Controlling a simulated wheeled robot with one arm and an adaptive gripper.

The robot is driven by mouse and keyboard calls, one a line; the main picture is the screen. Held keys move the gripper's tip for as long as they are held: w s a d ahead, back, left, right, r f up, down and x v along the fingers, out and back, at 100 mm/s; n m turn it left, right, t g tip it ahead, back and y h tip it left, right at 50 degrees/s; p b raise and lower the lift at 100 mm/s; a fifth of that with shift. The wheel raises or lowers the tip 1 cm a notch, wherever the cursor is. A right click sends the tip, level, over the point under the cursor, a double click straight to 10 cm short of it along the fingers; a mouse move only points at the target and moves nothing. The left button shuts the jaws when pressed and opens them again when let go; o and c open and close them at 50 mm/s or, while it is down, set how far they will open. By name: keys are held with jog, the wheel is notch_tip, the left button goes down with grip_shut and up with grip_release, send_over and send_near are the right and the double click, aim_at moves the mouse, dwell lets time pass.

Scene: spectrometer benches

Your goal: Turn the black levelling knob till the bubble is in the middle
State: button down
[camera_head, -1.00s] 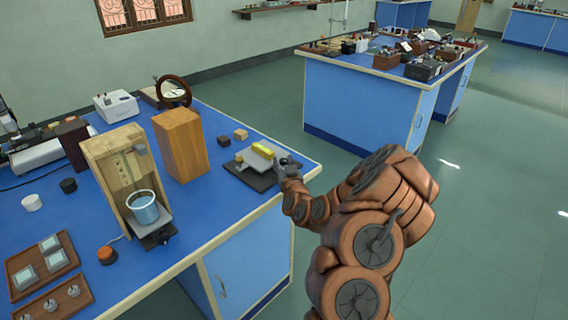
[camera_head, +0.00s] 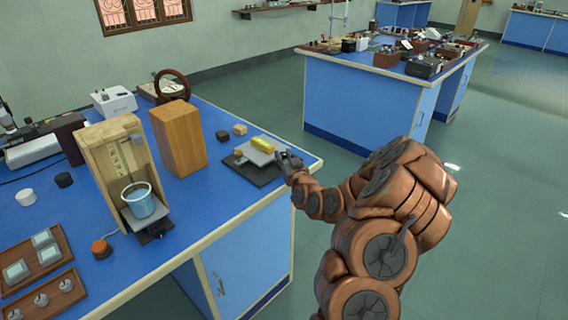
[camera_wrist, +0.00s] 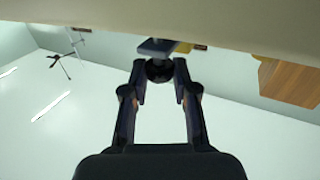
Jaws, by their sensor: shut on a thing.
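My gripper (camera_head: 288,160) is at the right corner of the near blue bench. In the wrist view my gripper (camera_wrist: 159,72) has its two fingers on either side of a round black knob (camera_wrist: 159,70) and is shut on it. The knob sits at the end of a grey stem under a small plate. In the head view the knob is hidden by the gripper. Beside the gripper is a levelling device: a grey plate (camera_head: 251,151) with a yellow block (camera_head: 262,144) on a dark base (camera_head: 262,174). The bubble is too small to make out.
A tall wooden block (camera_head: 178,140) and a wooden stand with a blue-grey beaker (camera_head: 144,203) are left of the device. The bench edge (camera_head: 262,204) is close below my arm.

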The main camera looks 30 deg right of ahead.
jog(key=n+y+b, duration=0.2)
jog(key=y, duration=0.1)
jog(key=shift+d+f, duration=0.2)
jog(key=shift+d, duration=0.05)
jog(key=n+y, duration=0.2)
jog(key=y, duration=0.1)
jog(key=shift+s+d+r+p, duration=0.1)
jog(key=shift+d+r+p, duration=0.05)
jog(key=shift+r+p, duration=0.15)
jog(key=n+y+p, duration=0.2)
jog(key=y+p, duration=0.1)
jog(key=shift+d+r+g+y+p, duration=0.1)
jog(key=shift+g+y+p, duration=0.2)
jog(key=shift+y, duration=0.1)
jog(key=n+g+y+p, duration=0.1)
jog(key=n+y+p, duration=0.2)
jog(key=shift+d+g+y, duration=0.1)
jog(key=shift+g+y, duration=0.3)
jog(key=shift+w+f+n+g+y+p, duration=0.15)
jog(key=shift+n+g+y+p, duration=0.1)
jog(key=shift+n+g+y, duration=0.5)
jog(key=shift+w+f+n+g+y+p, duration=0.2)
jog(key=shift+n+g+y, duration=0.3)
jog(key=shift+y, duration=0.35)
jog(key=shift+d+r+n+g+y, duration=0.1)
jog(key=shift+n+g+y, duration=0.2)
jog(key=shift+n+g, duration=0.05)
jog(key=shift+r+n+g+y, duration=0.15)
jog(key=shift+n+g+y, duration=0.65)
jog(key=shift+g, duration=0.2)
